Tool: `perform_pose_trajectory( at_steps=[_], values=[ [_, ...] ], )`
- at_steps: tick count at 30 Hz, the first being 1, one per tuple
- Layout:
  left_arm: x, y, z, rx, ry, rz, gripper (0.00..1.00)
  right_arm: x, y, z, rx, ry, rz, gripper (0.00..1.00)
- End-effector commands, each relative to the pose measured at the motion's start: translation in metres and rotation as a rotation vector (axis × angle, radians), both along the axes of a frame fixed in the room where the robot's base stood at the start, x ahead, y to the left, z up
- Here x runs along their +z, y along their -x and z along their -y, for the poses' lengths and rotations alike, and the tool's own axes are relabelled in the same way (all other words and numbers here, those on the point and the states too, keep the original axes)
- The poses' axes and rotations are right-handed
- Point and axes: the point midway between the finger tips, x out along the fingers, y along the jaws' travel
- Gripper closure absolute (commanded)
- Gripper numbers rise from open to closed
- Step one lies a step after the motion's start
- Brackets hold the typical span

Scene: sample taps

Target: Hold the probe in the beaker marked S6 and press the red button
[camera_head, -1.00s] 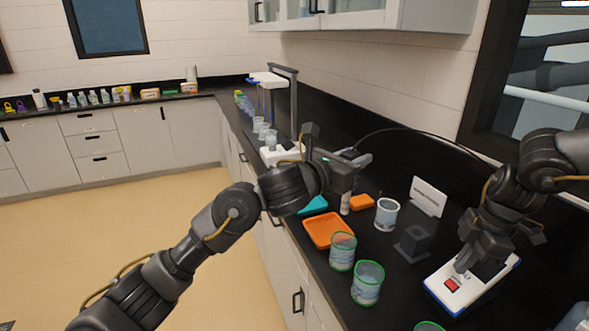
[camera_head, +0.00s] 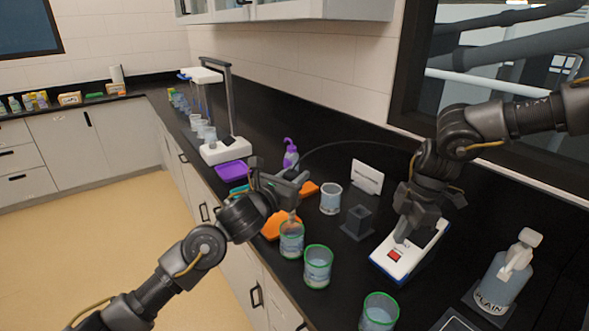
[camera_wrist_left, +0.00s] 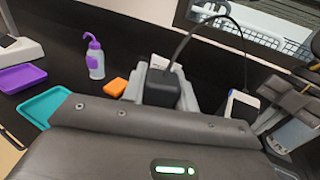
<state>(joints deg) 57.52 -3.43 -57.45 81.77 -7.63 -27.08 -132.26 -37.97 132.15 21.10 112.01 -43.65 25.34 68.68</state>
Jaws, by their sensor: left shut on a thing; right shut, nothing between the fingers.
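My left gripper (camera_head: 297,184) is shut on the probe, whose dark body (camera_wrist_left: 162,92) and cable show in the left wrist view. In the head view the probe's pale lower end (camera_head: 292,217) points down at the mouth of a green-rimmed beaker (camera_head: 291,240); I cannot tell how deep the tip is. A second green-rimmed beaker (camera_head: 317,267) and a third (camera_head: 379,313) stand nearer. No S6 mark is readable. The red button (camera_head: 394,255) is on a white and blue box (camera_head: 411,256). My right gripper (camera_head: 401,238) is shut and empty just above the button; contact is unclear.
A clear beaker (camera_head: 331,198), a dark stand (camera_head: 357,222) and a white card (camera_head: 367,177) are behind. An orange tray (camera_head: 272,228), purple tray (camera_head: 232,171) and purple-topped bottle (camera_head: 290,156) lie further left. A PLAIN bottle (camera_head: 500,283) stands right. The cable arcs over the counter.

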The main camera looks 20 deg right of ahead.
Motion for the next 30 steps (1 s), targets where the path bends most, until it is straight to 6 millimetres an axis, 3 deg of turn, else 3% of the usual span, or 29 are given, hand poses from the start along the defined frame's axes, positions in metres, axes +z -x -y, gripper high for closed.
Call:
perform_pose_trajectory(
  at_steps=[4,23,30],
  values=[
    [-0.009,0.0,0.0,-0.001,0.001,0.0,0.91,0.0,0.0,0.0,0.0,0.0,0.0,1.0],
    [-0.012,0.001,-0.001,-0.001,0.001,0.0,0.91,0.0,0.0,0.0,0.0,0.0,0.0,1.0],
    [-0.023,0.001,-0.001,-0.001,0.001,-0.001,0.91,0.0,0.0,0.0,0.0,0.0,0.0,1.0]
  ],
)
